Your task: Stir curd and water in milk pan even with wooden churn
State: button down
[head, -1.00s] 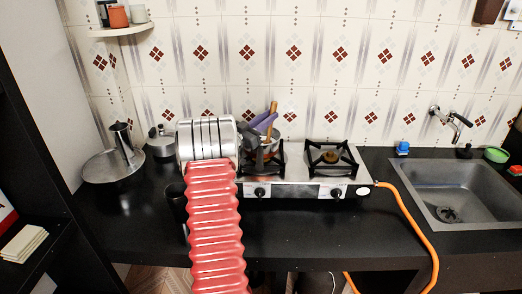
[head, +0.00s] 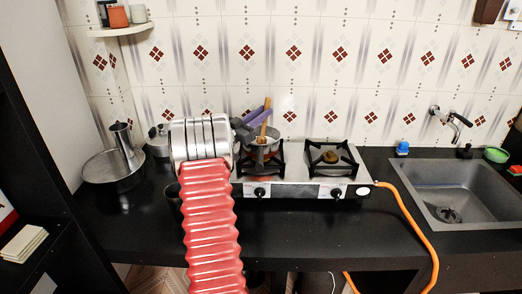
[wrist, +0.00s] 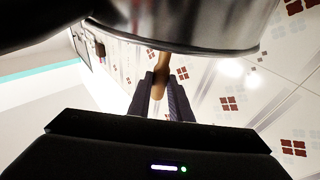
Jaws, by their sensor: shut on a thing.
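The milk pan (head: 272,146) stands on the left burner of the stove, partly hidden behind my arm and gripper. In the wrist view its metal side and rim (wrist: 205,38) fill the top. The wooden churn (head: 264,130) stands tilted in the pan, its lower end hidden inside. My gripper (head: 265,108), with purple-grey fingers, is above the pan and shut on the churn's handle. The wrist view shows the fingers (wrist: 162,84) on both sides of the light-brown handle (wrist: 159,90). The curd and water cannot be made out.
The stove's right burner (head: 331,158) is empty. A sink (head: 462,190) lies to the right, and an orange hose (head: 415,215) runs down from the stove. A wide metal pan (head: 110,172) and a small pot (head: 160,140) stand at the left. The front counter is mostly clear.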

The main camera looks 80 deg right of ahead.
notch_tip(320, 180, up, 9)
dwell(1.1)
jog(key=shift+f, duration=0.1)
